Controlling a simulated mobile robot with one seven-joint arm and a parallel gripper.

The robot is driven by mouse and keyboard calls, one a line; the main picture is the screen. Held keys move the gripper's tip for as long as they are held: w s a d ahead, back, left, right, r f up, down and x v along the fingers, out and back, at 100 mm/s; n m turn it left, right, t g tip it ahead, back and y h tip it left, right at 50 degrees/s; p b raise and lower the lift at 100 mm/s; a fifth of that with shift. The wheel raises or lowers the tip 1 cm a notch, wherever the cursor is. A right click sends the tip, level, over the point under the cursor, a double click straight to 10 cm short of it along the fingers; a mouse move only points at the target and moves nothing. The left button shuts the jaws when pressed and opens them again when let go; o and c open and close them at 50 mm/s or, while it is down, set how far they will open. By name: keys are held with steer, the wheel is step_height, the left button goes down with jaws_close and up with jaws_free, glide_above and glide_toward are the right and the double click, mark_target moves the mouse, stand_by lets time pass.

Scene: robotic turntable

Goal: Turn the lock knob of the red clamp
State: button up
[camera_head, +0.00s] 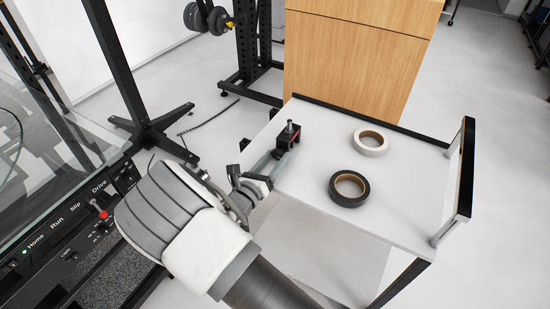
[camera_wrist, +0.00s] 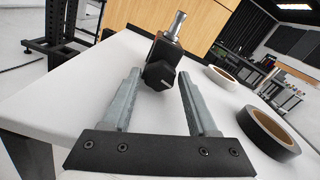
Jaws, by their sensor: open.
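The clamp (camera_head: 290,133) stands near the far left part of the white cart top, a dark block with a small red patch and a metal post on top. In the wrist view the clamp's black body (camera_wrist: 165,52) rises beyond my fingers, with the silver post (camera_wrist: 175,26) leaning right in the picture. A black hexagonal knob (camera_wrist: 158,76) faces me and appears between my fingertips. My gripper (camera_wrist: 159,80) is open, with one finger on each side of the knob in the picture. I cannot tell whether either finger touches it. In the head view my gripper (camera_head: 278,158) points at the clamp.
A black tape roll (camera_head: 349,188) and a white tape roll (camera_head: 371,142) lie on the cart top (camera_head: 400,205) to the right of the clamp. A raised black end bar (camera_head: 465,168) bounds the cart's right side. A wooden cabinet (camera_head: 355,60) stands behind.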

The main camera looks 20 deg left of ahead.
steer(key=s+a+p, duration=0.1)
steer(key=s, duration=1.6)
steer(key=shift+a+p, duration=0.2)
steer(key=shift+p, duration=0.2)
steer(key=shift+s, duration=0.1)
